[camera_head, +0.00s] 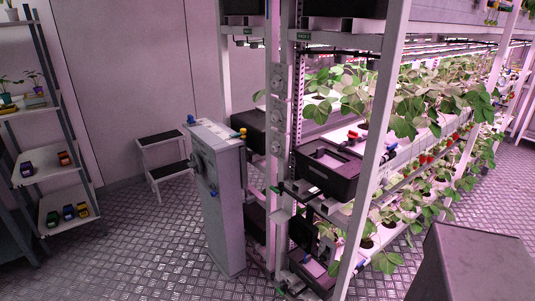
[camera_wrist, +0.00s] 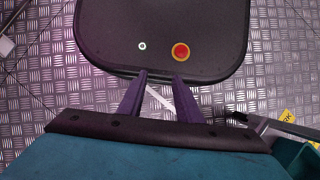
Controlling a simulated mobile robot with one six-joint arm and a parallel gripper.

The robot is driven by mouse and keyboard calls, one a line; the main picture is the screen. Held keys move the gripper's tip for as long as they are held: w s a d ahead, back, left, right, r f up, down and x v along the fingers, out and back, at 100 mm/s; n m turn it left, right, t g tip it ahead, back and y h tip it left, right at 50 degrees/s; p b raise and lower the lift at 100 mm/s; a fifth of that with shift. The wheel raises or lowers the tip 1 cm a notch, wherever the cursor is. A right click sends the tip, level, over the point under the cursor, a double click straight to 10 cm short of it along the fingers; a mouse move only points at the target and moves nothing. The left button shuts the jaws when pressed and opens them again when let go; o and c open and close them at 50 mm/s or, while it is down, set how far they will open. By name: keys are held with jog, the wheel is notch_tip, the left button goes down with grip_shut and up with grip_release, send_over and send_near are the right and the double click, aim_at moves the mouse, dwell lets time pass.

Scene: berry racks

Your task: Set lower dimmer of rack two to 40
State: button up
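Rack two (camera_head: 392,100) stands right of centre in the head view, with a small green label (camera_head: 303,36), too small to read surely, at its top. Small round dials (camera_head: 277,115) sit one above another on a pale upright post at the rack's near end. I cannot tell which is the lower dimmer, and its setting is too small to read. My gripper (camera_wrist: 161,77) shows only in the wrist view. Its two purple fingers are apart with nothing between them. No dial shows in the wrist view, and my gripper is away from the post.
A grey pedestal (camera_head: 222,205) stands just left of the post, with a step stool (camera_head: 165,160) behind it. Black bins (camera_head: 327,172) jut from the rack's end. A shelf (camera_head: 50,165) with small coloured pots stands at the left. Metal floor (camera_head: 140,255) is clear in front.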

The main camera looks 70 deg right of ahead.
jog(key=shift+o, duration=0.9)
jog(key=shift+w, duration=0.1)
jog(key=w+d+r+m+t+h+b, duration=0.1)
jog(key=w+d+r+m+h, duration=0.15)
jog(key=w+d, duration=0.55)
jog(key=w+d+r+m+t+h+b, duration=0.1)
jog(key=w+d+r+m, duration=0.3)
jog(key=d, duration=0.6)
jog(key=w+d+r+m+h, duration=0.1)
jog(key=w+d+r+h, duration=0.2)
jog(key=d, duration=0.4)
jog(key=w+d+r+m+b, duration=0.1)
jog(key=w+d+r, duration=0.1)
jog(key=d+r, duration=0.45)
jog(key=w+d+r+m+h, duration=0.2)
jog(key=w+d+r, duration=0.1)
jog(key=d, duration=0.5)
jog(key=s+d+r+m+g+h+b, duration=0.15)
jog(key=d+r+m+h, duration=0.3)
jog(key=d+r, duration=1.25)
jog(key=s+d+r+m+g+h, duration=0.1)
jog(key=s+d+r, duration=0.4)
jog(key=r, duration=0.5)
jog(key=s+d+r+m+g+h+b, duration=0.1)
jog(key=s+d+r+m+g, duration=0.2)
jog(key=r, duration=0.8)
jog(key=s+d+m, duration=0.2)
jog(key=d+m, duration=0.1)
jog(key=shift+d+r, duration=0.15)
jog(key=shift+d, duration=0.2)
